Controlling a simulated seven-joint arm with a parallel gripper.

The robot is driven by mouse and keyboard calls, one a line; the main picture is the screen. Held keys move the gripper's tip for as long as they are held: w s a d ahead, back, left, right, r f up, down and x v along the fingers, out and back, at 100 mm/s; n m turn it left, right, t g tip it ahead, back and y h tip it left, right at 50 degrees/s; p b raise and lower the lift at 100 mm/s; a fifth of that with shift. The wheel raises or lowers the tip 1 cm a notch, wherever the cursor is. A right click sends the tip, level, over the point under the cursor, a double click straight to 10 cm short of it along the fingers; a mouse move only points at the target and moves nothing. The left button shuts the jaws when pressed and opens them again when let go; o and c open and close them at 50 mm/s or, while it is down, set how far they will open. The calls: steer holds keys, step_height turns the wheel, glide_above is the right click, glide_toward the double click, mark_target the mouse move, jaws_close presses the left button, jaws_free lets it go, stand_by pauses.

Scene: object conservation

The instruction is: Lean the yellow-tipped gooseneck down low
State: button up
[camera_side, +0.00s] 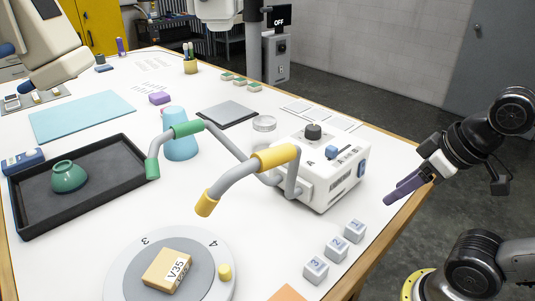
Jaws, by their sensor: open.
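The yellow-tipped gooseneck (236,180) is a grey bent tube rising from the left side of a white control box (330,180). It has a yellow sleeve (276,156) at its bend and a yellow tip (206,203) that points down left, raised above the table. A second gooseneck (223,140) has a green sleeve and a green tip (152,168); it arches behind, toward the tray.
A round numbered turntable (128,280) bears a V35 block (168,270). Numbered cubes (336,248) stand near the right edge.

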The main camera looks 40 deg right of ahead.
steer(key=shift+o, duration=0.2)
steer(key=shift+o, duration=0.7)
steer(key=s+a+r+m+g+y, duration=0.1)
steer(key=s+a+r+g+y, duration=0.15)
steer(key=a+y, duration=0.35)
steer(key=s+a+r+m+g+y, duration=0.1)
steer(key=a+m+g+y, duration=0.1)
steer(key=a+g+y, duration=0.35)
steer(key=m+t+y, duration=0.6)
steer(key=m+t, duration=0.1)
glide_toward(272, 152)
steer(key=x, duration=0.3)
steer(key=f+x, duration=0.1)
steer(key=x, duration=0.2)
steer(key=w+x, duration=0.1)
steer(key=x, duration=0.2)
steer(key=shift+a+f, duration=0.1)
steer(key=shift+f, duration=0.2)
